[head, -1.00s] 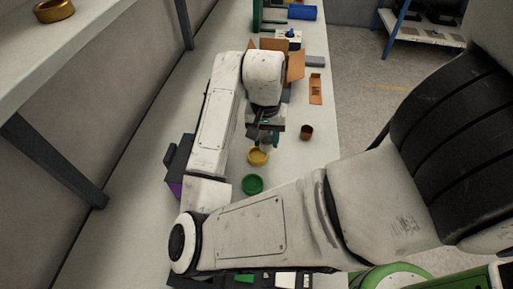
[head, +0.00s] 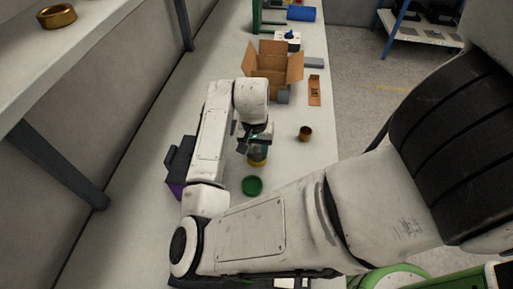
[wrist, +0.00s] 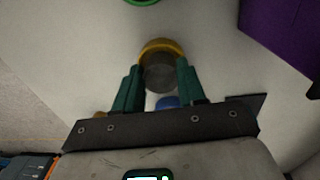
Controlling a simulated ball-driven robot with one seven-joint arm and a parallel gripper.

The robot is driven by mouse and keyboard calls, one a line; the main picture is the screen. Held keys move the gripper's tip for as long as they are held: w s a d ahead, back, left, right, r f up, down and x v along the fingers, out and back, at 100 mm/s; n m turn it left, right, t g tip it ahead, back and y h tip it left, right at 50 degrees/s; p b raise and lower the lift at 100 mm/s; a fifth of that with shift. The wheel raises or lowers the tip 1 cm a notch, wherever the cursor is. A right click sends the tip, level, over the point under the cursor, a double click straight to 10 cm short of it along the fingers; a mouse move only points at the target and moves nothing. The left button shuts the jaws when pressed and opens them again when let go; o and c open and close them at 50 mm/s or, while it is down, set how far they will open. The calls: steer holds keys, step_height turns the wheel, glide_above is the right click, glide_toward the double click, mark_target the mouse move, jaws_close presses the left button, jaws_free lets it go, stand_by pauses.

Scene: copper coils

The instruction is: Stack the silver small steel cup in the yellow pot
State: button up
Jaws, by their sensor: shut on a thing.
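My gripper (wrist: 159,82) has its green fingers closed on a grey steel cup (wrist: 159,76), which shows between the fingertips in the wrist view. The yellow pot (wrist: 158,44) is right behind the cup there, its rim curving around the cup's far side. In the head view the yellow pot (head: 257,162) stands on the bench directly under my gripper (head: 258,150), which partly covers it. I cannot tell whether the cup is inside the pot or just above it.
A green bowl (head: 252,186) sits close in front of the pot. A brown cup (head: 305,133) stands to the right. An open cardboard box (head: 272,62) is farther back. A purple and dark bin (head: 178,165) is at the left.

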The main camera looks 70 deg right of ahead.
steer(key=shift+f, duration=0.3)
steer(key=o, duration=1)
steer(key=shift+o, duration=0.2)
step_height(320, 180, up, 13)
steer(key=shift+w, duration=0.25)
steer(key=shift+f, duration=0.15)
